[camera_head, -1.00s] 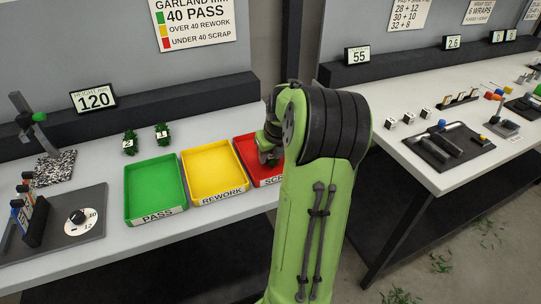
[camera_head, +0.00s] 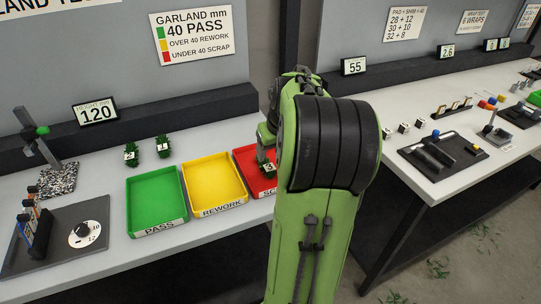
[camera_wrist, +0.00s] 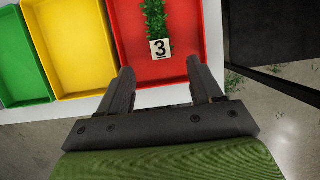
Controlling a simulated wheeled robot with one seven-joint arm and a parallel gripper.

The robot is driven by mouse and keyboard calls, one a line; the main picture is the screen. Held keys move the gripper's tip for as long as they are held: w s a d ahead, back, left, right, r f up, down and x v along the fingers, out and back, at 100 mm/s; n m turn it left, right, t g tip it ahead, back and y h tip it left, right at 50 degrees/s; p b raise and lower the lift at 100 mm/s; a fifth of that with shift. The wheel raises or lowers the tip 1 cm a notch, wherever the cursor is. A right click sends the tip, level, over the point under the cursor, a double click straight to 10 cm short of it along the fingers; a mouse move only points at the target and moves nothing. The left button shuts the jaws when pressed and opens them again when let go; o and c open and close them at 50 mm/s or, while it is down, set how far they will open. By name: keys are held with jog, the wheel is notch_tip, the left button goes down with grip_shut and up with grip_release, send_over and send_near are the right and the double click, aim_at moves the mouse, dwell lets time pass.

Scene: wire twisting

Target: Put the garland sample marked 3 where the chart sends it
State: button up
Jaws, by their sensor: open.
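The garland sample marked 3 (camera_wrist: 156,20) is a green tuft with a white tag reading 3. It lies in the red SCRAP tray (camera_wrist: 185,72) in the wrist view. In the head view, the sample's tag (camera_head: 268,167) shows in the red tray (camera_head: 243,157), partly hidden by my arm. My gripper (camera_wrist: 158,78) is open and empty, its fingertips over the tray's near edge, apart from the sample. The chart (camera_head: 197,35) reads 40 PASS by green, over 40 REWORK by yellow, under 40 SCRAP by red. The height display (camera_head: 97,112) reads 120.
The yellow REWORK tray (camera_head: 215,186) and green PASS tray (camera_head: 155,200) stand left of the red one. Samples 2 (camera_head: 131,155) and 1 (camera_head: 163,147) stand behind them. A dial fixture (camera_head: 60,235) is at far left. A second bench (camera_head: 440,180) stands right.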

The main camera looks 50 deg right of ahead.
jog(key=a+r+n, duration=0.3)
jog(key=a+n, duration=0.8)
jog(key=a+r+n, duration=0.3)
jog(key=a+n, duration=0.7)
jog(key=a, duration=0.1)
jog(key=s+a+f+n+t+y, duration=0.2)
jog(key=s+a+n, duration=0.85)
jog(key=n, duration=1.05)
jog(key=r+p, duration=0.4)
jog(key=w+r+p, duration=0.1)
jog(key=p, duration=0.1)
jog(key=shift+a+r, duration=0.25)
jog(key=shift+r, duration=0.15)
